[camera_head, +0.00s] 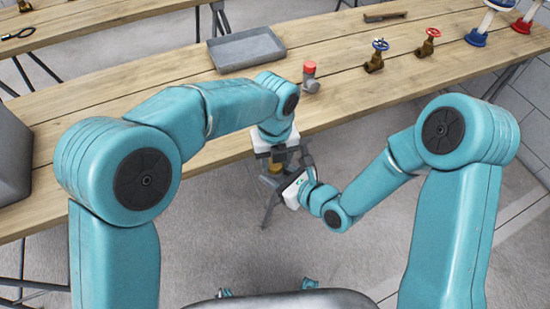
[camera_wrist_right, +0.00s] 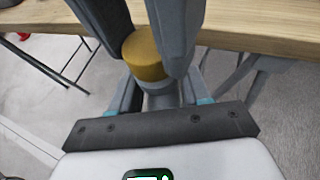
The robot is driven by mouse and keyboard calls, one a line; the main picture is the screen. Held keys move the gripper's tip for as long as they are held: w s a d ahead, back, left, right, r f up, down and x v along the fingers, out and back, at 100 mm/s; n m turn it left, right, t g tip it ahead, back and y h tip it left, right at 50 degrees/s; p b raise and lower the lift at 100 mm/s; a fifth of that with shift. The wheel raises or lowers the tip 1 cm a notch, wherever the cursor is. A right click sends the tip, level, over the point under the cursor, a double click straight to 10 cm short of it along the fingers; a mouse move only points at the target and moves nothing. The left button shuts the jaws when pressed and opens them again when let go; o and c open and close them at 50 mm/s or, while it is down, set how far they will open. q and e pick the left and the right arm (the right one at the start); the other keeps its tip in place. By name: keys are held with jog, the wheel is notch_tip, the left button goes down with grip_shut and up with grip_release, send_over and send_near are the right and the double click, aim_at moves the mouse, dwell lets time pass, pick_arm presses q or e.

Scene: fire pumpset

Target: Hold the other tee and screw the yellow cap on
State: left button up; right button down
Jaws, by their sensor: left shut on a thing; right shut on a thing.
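The yellow cap (camera_wrist_right: 143,55) sits at the end of a grey tee (camera_wrist_right: 160,97) in the right wrist view. The dark fingers of my left gripper (camera_wrist_right: 143,38) come in from above and are shut on the cap. My right gripper (camera_wrist_right: 157,95) is shut on the tee body, just below the cap. In the head view, my left gripper (camera_head: 283,160) points down and my right gripper (camera_head: 287,183) meets it from the lower right. The yellow cap (camera_head: 275,169) shows small between them. The fingers hide most of the tee. I cannot tell whether cap and tee touch.
A grey tee with a red cap (camera_head: 310,78) stands on the wooden table (camera_head: 150,75). A grey tray (camera_head: 245,48), blue-handled valve (camera_head: 377,57) and red-handled valve (camera_head: 427,42) are farther back. Both grippers are in front of the table's near edge, above the floor.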

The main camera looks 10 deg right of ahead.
pick_arm(q)
jog(key=m, duration=0.8)
jog(key=shift+m, duration=0.4)
jog(key=o, duration=1)
jog(key=shift+o, duration=0.2)
jog(key=shift+r, duration=2.25)
jog(key=shift+c, duration=0.5)
